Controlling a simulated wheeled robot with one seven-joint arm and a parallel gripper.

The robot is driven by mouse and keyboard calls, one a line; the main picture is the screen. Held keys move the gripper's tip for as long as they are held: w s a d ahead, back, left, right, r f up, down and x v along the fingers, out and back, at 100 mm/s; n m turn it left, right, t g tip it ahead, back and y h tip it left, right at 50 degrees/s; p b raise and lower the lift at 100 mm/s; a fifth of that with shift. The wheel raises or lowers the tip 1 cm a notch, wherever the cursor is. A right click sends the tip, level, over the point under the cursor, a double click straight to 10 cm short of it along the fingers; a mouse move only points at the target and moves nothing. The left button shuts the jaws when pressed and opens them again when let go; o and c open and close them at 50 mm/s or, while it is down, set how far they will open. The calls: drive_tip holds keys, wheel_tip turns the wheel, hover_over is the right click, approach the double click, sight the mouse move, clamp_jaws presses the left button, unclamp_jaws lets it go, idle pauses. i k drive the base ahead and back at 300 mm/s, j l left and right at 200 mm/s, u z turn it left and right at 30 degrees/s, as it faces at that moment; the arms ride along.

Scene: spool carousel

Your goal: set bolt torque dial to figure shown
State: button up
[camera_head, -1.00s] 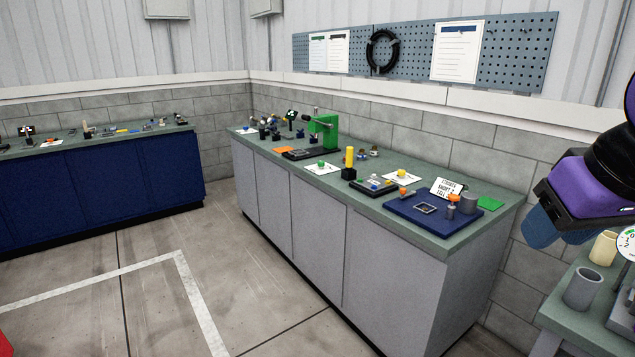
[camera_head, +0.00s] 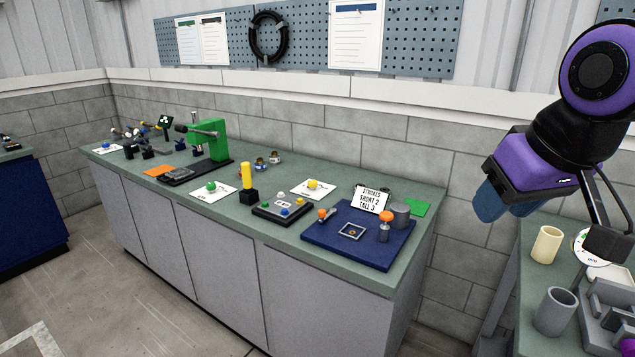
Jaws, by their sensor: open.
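A white round dial face (camera_head: 583,243) with small marks stands on the right-hand bench. It is partly hidden behind dark parts in front of it, and I cannot read its setting or tell whether it is the bolt torque dial. My gripper (camera_head: 503,203), purple and black with blue fingers, is up at the right, in front of the wall and left of the dial in the picture. It is open, with nothing seen between its fingers. A white card (camera_head: 371,199) on the middle bench reads "STROKES SHORT 2 TALL 3". I see no readable torque figure.
On the right-hand bench stand a cream cup (camera_head: 547,245), a grey cup (camera_head: 555,312) and a grey metal fixture (camera_head: 608,315). The middle bench carries a blue tray (camera_head: 322,237), a green press (camera_head: 209,138) and several small parts. Open floor (camera_head: 110,270) lies at left.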

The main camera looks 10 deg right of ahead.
sight(312, 184)
drive_tip(key=i+j+z, duration=0.1)
drive_tip(key=i+j, duration=0.3)
drive_tip(key=j, duration=0.25)
drive_tip(key=i+j+z, duration=0.25)
drive_tip(key=j, duration=0.4)
drive_tip(key=i+j, duration=0.3)
drive_tip(key=i+j+z, duration=0.15)
drive_tip(key=j, duration=0.25)
